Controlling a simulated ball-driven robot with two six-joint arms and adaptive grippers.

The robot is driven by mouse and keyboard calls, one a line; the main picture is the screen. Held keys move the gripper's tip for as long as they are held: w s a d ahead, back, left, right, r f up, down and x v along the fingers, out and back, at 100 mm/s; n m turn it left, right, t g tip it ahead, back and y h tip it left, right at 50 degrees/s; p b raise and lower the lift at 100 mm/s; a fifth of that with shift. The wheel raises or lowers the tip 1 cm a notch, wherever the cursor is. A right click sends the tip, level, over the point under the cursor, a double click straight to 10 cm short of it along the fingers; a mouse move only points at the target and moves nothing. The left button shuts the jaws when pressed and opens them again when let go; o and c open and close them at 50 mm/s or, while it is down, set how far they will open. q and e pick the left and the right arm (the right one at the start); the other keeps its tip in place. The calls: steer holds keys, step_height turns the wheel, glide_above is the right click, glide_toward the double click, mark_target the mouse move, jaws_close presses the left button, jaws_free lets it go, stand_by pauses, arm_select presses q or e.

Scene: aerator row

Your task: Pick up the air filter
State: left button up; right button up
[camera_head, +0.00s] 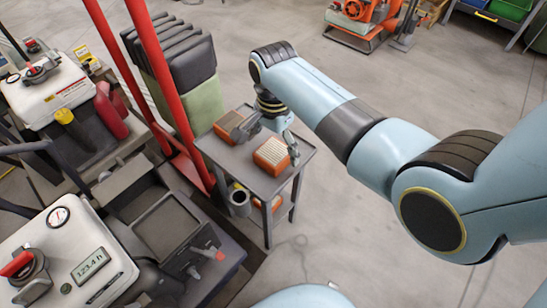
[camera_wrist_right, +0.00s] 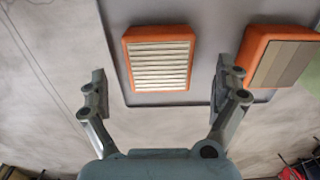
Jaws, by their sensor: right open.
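An air filter (camera_head: 272,155) with an orange frame and pale pleats lies on the small grey cart top (camera_head: 225,158), near its front right. It also shows in the right wrist view (camera_wrist_right: 160,62), pleats facing the camera. A second orange-framed block (camera_head: 228,122) with a brown-grey top lies behind it to the left; in the right wrist view it is at the right (camera_wrist_right: 285,62). My right gripper (camera_head: 265,135) is over the cart, open and empty. In the right wrist view its fingers (camera_wrist_right: 162,82) stand wide apart, with the pleated filter between and beyond them. My left gripper is not seen.
Red upright posts (camera_head: 160,80) and a dark ribbed bin (camera_head: 180,55) stand close left of the cart. A machine with a gauge and display (camera_head: 75,255) is at lower left. A can and an orange item sit on the cart's lower shelf.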

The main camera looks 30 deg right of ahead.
step_height(320, 180, down, 2)
steer(key=shift+s+f+b, duration=0.1)
steer(key=shift+b, duration=0.2)
steer(key=shift+f, duration=0.35)
steer(key=shift+r, duration=0.1)
steer(key=c, duration=1.2)
steer(key=shift+r, duration=0.1)
steer(key=shift+c, duration=0.2)
steer(key=shift+r, duration=0.2)
step_height(320, 180, up, 4)
steer(key=shift+f+p, duration=0.15)
steer(key=shift+p, duration=0.95)
steer(key=shift+c, duration=0.2)
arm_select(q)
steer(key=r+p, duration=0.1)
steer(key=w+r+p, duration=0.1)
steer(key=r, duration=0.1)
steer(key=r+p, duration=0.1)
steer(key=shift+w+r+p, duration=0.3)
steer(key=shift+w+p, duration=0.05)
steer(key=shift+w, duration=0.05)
arm_select(e)
steer(key=s+d+r, duration=0.2)
steer(key=d+r, duration=0.4)
steer(key=d, duration=0.5)
steer(key=shift+d+r, duration=0.2)
steer(key=shift+r, duration=0.2)
steer(key=shift+s, duration=0.1)
